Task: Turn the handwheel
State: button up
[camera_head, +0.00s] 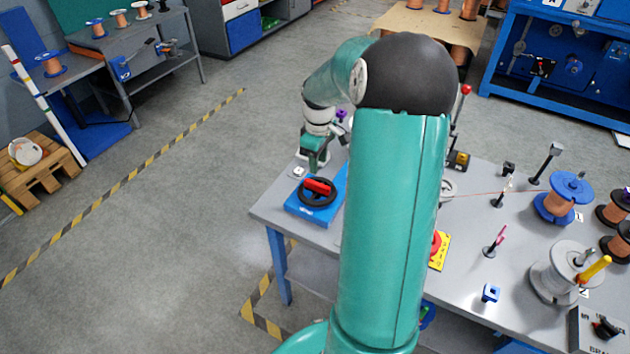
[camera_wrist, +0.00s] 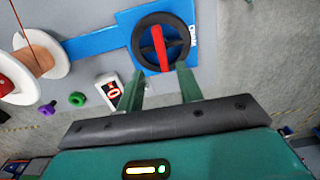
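The handwheel (camera_head: 317,190) is a black ring with a red bar across its middle, mounted on a blue base (camera_head: 296,206) at the left end of the grey table. In the wrist view the handwheel (camera_wrist: 144,52) is at the top centre, its red bar nearly upright in the picture. My gripper (camera_head: 318,166) is just behind the handwheel in the head view. In the wrist view my gripper (camera_wrist: 160,76) has its two green fingers apart with nothing between them. The fingertips lie at the wheel's lower edge in the picture; I cannot tell whether they touch it.
The grey table (camera_head: 395,235) also carries a blue spool (camera_head: 570,187), a white spool (camera_head: 550,282), several small posts and a red button on a yellow plate (camera_head: 440,250). Floor left of the table is clear.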

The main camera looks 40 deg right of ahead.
aim_at(317, 183)
notch_tip(317, 183, down, 9)
jog(key=shift+w+a+r, duration=0.1)
jog(key=shift+r, duration=0.1)
jog(key=shift+c, duration=0.3)
grip_shut()
